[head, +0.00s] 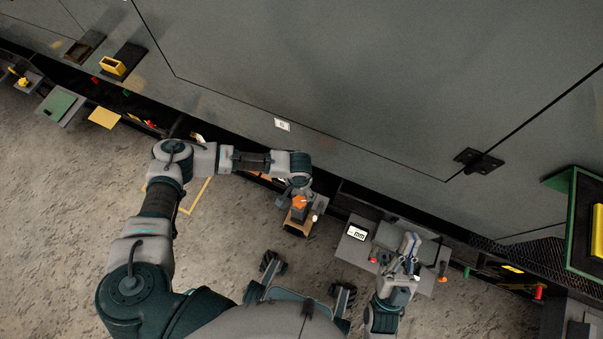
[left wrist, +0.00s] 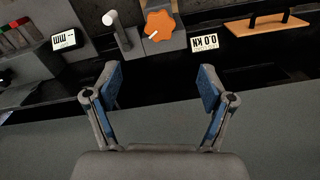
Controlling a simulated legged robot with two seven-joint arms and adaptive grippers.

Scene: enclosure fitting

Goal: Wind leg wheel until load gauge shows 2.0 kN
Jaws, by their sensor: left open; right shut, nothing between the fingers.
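The leg wheel is an orange lobed knob (left wrist: 161,25) with a white mark, at the top middle of the left wrist view. It also shows in the head view (head: 299,202), on a small brown-and-grey mount. The load gauge (left wrist: 204,42) is a small white display right of the wheel; upside down, it reads 0.0 kN. My left gripper (left wrist: 160,88) is open and empty, its fingers apart, short of the wheel and not touching it. My right gripper (head: 410,242) is shut and empty over a grey tray at the right.
A mm display (head: 357,233) stands left of the tray (head: 427,280). A large grey enclosure wall (head: 350,80) rises behind. The concrete floor is mostly clear.

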